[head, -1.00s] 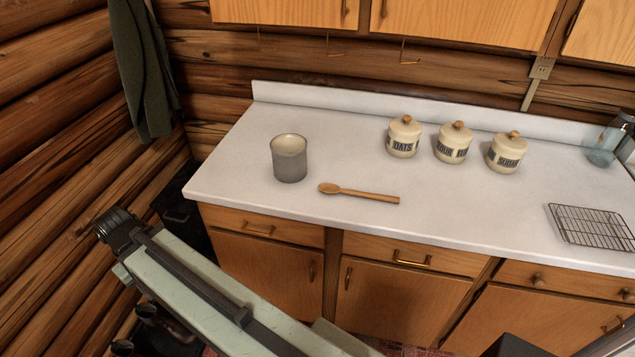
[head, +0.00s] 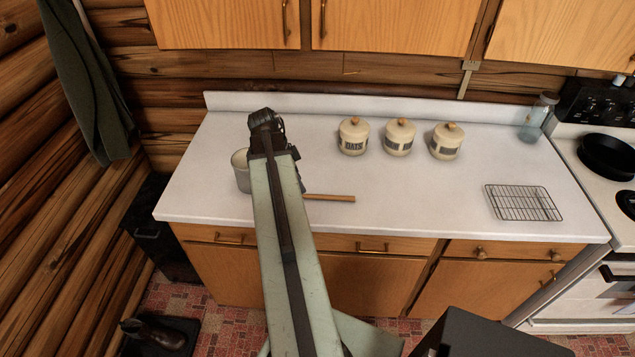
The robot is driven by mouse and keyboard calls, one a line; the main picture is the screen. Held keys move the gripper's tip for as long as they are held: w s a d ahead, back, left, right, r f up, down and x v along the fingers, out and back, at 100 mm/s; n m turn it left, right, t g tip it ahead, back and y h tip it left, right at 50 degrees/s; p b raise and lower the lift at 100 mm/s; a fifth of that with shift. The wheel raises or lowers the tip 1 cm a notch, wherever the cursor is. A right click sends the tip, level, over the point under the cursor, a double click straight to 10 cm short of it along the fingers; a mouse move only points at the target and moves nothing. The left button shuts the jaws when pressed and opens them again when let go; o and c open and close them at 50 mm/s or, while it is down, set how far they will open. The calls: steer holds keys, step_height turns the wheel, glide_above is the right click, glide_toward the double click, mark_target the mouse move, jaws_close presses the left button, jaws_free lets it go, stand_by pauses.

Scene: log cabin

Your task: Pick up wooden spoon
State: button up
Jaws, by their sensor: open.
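The wooden spoon (head: 330,198) lies on the white countertop. Only its handle shows, to the right of my arm; its bowl end is hidden behind the arm. My arm reaches up over the counter from the bottom of the view, and its end, at the dark wrist, appears above the spoon in the picture. The gripper's fingers are hidden behind the arm, so I cannot see how far they are from the spoon. A grey cup (head: 241,172) stands just left of the arm, partly covered by it.
Three cream canisters (head: 398,138) stand along the back of the counter (head: 420,190). A wire rack (head: 522,203) lies to the right, with a glass jar (head: 537,119) behind it. A stove with a black pan (head: 607,156) is at far right. Counter between spoon and rack is clear.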

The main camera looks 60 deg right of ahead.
mark_target(337, 196)
steer(key=s+d+m, duration=0.1)
steer(key=s, duration=0.1)
steer(key=s+d+m, duration=0.2)
steer(key=s, duration=0.1)
steer(key=s+d+r+m+g, duration=0.1)
steer(key=s, duration=0.2)
steer(key=shift+s+d, duration=0.2)
steer(key=shift+d, duration=0.15)
steer(key=b+x, duration=0.7)
steer(key=x, duration=0.1)
steer(key=shift+w+a+f+b, duration=0.15)
steer(key=shift+w+b, duration=0.15)
jaws_close()
